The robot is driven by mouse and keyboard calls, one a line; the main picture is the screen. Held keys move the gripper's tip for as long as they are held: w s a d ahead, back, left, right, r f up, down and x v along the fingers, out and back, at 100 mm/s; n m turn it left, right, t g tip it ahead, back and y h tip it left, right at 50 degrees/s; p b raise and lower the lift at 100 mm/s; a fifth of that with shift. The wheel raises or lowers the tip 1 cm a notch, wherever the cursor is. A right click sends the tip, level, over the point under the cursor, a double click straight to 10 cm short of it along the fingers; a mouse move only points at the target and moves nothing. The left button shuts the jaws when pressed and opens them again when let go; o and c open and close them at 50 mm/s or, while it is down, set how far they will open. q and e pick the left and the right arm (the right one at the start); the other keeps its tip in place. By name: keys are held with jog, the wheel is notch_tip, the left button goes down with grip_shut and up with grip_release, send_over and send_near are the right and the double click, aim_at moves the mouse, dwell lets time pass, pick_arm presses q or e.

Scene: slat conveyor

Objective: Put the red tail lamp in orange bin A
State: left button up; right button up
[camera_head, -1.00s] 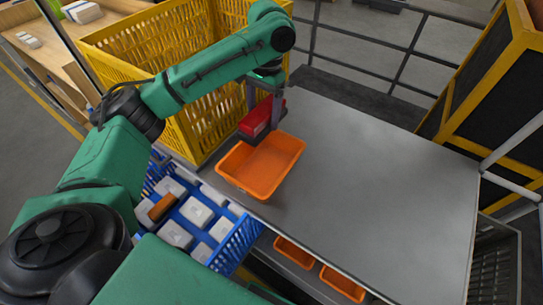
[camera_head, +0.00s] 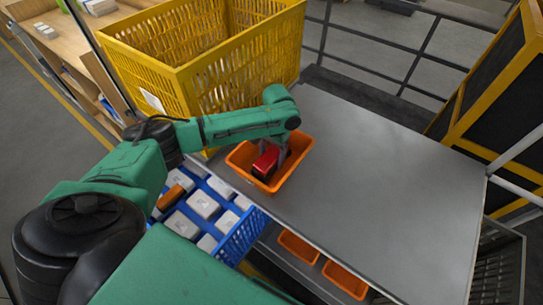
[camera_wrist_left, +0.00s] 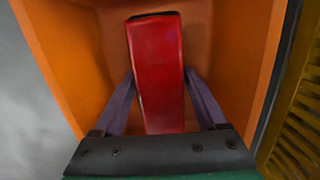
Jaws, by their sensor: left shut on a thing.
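The red tail lamp (camera_head: 265,161) is between the fingers of my left gripper (camera_head: 278,157), low inside the orange bin (camera_head: 301,153) on the grey table. The left wrist view shows the lamp (camera_wrist_left: 159,70) lengthwise between both fingers of the gripper (camera_wrist_left: 161,95), with the bin's walls (camera_wrist_left: 258,60) around it. The gripper is shut on the lamp. I cannot tell whether the lamp touches the bin floor. No letter shows on the bin. My right gripper is not in view.
A tall yellow crate (camera_head: 225,72) stands behind the bin. A blue crate (camera_head: 240,238) with several white boxes and an orange piece (camera_head: 171,196) is at the near left. Two orange bins (camera_head: 345,279) sit below the table edge. The table's right side (camera_head: 400,180) is clear.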

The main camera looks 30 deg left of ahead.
aim_at(275, 152)
pick_arm(q)
jog(key=shift+f, duration=0.1)
jog(key=o, duration=1.6)
jog(key=shift+c, duration=0.2)
notch_tip(275, 152, up, 12)
jog(key=w+b, duration=0.1)
jog(key=b, duration=0.1)
jog(key=shift+w+d, duration=0.15)
jog(key=shift+w, duration=0.05)
